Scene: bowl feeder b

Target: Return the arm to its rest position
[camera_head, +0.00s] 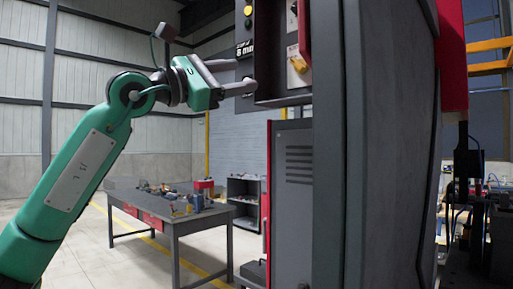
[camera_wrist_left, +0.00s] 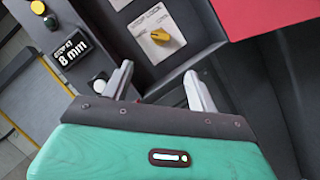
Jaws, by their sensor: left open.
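My left arm (camera_head: 92,165) is green and reaches up from the lower left in the head view. Its gripper (camera_head: 240,76) is raised, with its fingers pointing right at the front of a dark control cabinet. In the left wrist view the two grey fingers of the gripper (camera_wrist_left: 160,90) stand well apart, with nothing between them. Whether a fingertip touches the panel is hard to tell. My right gripper does not show.
The cabinet panel carries a yellow rotary switch (camera_wrist_left: 160,37), a "STOP AT 8 mm" label (camera_wrist_left: 71,49) and a white button (camera_wrist_left: 98,84). A workbench (camera_head: 180,220) with several tools stands behind, beside a grey cabinet door (camera_head: 292,200).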

